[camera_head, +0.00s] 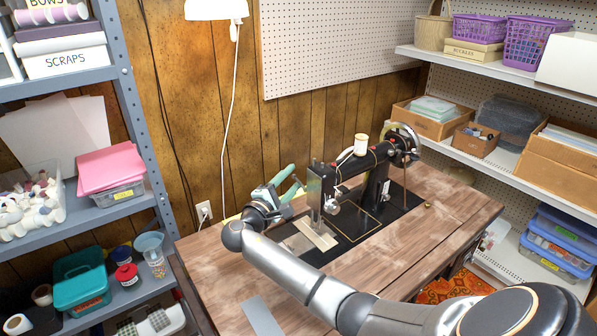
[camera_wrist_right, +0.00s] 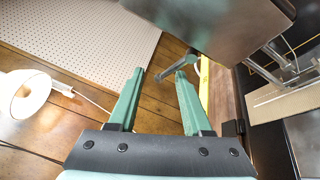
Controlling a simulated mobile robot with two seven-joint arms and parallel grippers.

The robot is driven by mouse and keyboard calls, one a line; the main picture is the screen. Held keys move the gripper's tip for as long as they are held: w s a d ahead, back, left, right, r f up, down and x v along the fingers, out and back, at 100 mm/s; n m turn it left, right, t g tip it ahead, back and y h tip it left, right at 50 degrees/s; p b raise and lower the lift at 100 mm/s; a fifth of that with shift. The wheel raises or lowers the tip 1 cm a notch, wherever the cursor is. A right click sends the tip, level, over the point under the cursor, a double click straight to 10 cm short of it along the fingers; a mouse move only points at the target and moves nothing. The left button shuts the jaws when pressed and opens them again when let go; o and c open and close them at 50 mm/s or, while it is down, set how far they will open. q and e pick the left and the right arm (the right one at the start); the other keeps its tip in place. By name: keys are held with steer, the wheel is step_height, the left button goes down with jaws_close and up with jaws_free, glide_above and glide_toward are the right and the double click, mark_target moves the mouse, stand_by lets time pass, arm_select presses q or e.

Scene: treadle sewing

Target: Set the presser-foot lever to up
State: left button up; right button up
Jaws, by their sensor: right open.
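The black sewing machine (camera_head: 345,181) stands on the wooden table, its needle end toward the left. My right gripper (camera_head: 296,175) is at the left of that end, its green fingers pointing toward the machine. In the right wrist view the gripper (camera_wrist_right: 160,73) is open, with nothing between the fingers. A grey lever (camera_wrist_right: 190,68) with a rounded end, apparently the presser-foot lever, shows just beyond the right-hand fingertip; I cannot tell whether they touch. I cannot tell its setting. In the head view I cannot make this lever out. My left gripper is not in view.
A beige piece (camera_head: 316,236) lies on the machine bed below the needle end. My right arm crosses the front of the wooden table (camera_head: 215,262). Shelves flank it left and right.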

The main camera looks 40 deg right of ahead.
steer(key=v, duration=0.7)
steer(key=shift+a, duration=0.35)
steer(key=shift+s, duration=0.1)
